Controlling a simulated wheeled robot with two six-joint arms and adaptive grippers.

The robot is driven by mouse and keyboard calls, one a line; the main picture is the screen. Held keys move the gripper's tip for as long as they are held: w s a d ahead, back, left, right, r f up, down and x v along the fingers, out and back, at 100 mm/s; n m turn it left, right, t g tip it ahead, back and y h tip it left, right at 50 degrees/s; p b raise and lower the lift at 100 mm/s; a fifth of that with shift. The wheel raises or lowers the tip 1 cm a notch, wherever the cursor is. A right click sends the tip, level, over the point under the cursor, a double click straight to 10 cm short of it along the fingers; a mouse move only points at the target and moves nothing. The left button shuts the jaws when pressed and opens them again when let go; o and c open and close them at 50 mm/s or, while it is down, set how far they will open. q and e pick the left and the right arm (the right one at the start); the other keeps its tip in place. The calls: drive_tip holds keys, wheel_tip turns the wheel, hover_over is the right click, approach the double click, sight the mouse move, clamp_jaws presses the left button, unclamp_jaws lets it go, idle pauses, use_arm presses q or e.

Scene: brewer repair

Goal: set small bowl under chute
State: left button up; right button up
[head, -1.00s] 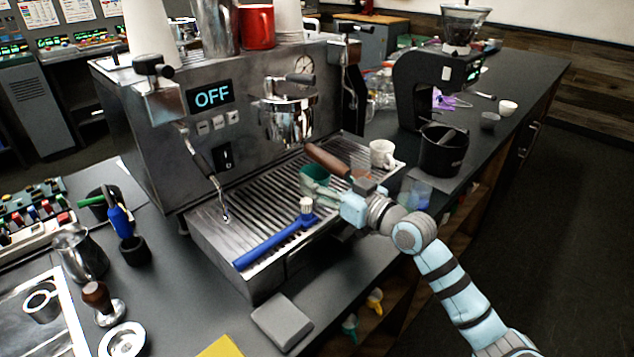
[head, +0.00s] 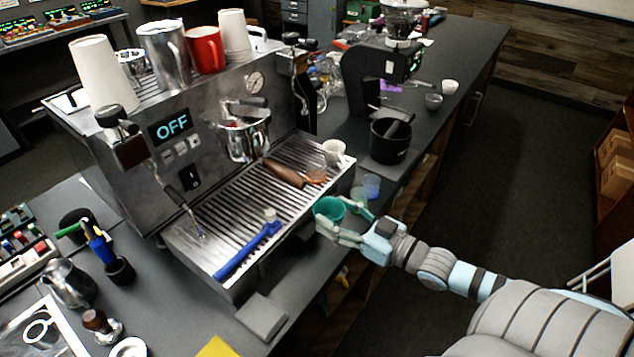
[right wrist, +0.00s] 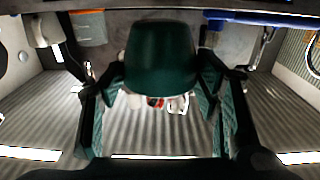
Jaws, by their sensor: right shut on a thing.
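A small green bowl (head: 329,208), deep and cup-like, is held by my right gripper (head: 346,222). The gripper is shut on it, with a finger on each side, just off the front edge of the espresso machine's drip tray. In the right wrist view the bowl (right wrist: 161,58) sits between the fingers; its inside is hidden there. The black grinder (head: 362,78) stands farther back on the counter, apart from the gripper. Its chute is too small and dark to make out. My left gripper is not in view.
A black knock box (head: 390,142) and a blue translucent cup (head: 371,186) stand between bowl and grinder. A white mug (head: 334,153), a brown-handled portafilter (head: 285,173) and a blue brush (head: 246,250) are on the tray. Two little bowls, white (head: 450,87) and grey (head: 433,101), stand right of the grinder.

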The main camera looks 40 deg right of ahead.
drive_tip(key=v, duration=0.2)
drive_tip(key=shift+s+d, duration=0.1)
drive_tip(key=shift+s, duration=0.15)
drive_tip(key=shift+a, duration=0.25)
use_arm(q)
drive_tip(key=shift+b, duration=0.55)
use_arm(e)
drive_tip(key=s+a+r+n+y, duration=0.1)
drive_tip(key=a+r, duration=0.3)
drive_tip(key=a, duration=0.3)
drive_tip(key=s+a+r+n+g+y, duration=0.1)
drive_tip(key=a+r, duration=0.3)
drive_tip(key=a, duration=0.4)
drive_tip(key=shift+s+y, duration=0.5)
drive_tip(key=shift+y, duration=0.1)
